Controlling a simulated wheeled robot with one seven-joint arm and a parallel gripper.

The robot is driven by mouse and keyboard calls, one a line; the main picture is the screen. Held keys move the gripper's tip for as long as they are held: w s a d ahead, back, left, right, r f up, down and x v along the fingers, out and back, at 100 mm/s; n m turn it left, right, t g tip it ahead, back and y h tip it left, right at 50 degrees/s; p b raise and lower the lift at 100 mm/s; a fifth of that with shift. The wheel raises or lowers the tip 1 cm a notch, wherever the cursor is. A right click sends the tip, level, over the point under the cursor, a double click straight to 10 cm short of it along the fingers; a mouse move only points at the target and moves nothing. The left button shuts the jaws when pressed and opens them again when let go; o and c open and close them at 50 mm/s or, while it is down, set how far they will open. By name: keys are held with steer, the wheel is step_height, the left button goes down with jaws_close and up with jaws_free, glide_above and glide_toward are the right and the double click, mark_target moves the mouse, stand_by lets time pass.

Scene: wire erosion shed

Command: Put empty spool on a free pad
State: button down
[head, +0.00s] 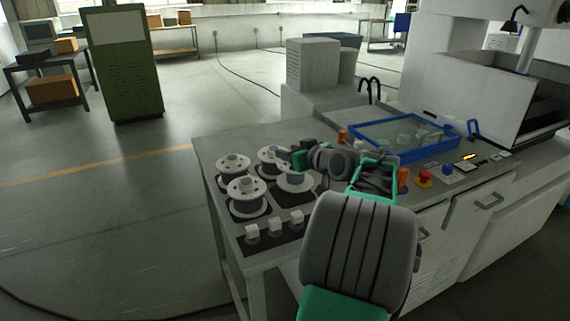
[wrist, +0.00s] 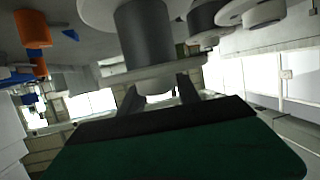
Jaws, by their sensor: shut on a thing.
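My gripper (head: 297,170) is over the back-right part of the spool group and shut on the top knob of a white-flanged spool (head: 296,183). In the wrist view, which appears upside down, the fingers (wrist: 160,93) close on that knob, and the spool's smooth grey barrel (wrist: 146,32) shows beyond it. The spool looks upright; whether it touches a pad I cannot tell. Other white spools stand on dark pads: one in front (head: 241,191), one at the left (head: 233,163) and one behind (head: 271,156). Dark pad surface (head: 283,201) shows near the held spool; much is hidden.
Three small white blocks (head: 275,228) sit on a dark strip at the table's front. Open floor lies left of the table.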

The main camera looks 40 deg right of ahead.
mark_target(286, 164)
steer(key=shift+w+f, duration=0.25)
steer(key=shift+f, duration=0.5)
steer(key=shift+w+f, duration=0.25)
steer(key=shift+f, duration=0.5)
steer(key=shift+w+f, duration=0.25)
steer(key=shift+f, duration=0.5)
steer(key=c, duration=1.3)
jaws_free()
steer(key=shift+f, duration=0.2)
steer(key=o, duration=0.4)
steer(key=shift+o, duration=0.2)
steer(key=shift+r, duration=0.1)
steer(key=v, duration=1.2)
steer(key=shift+b, duration=0.35)
steer(key=shift+a, duration=0.1)
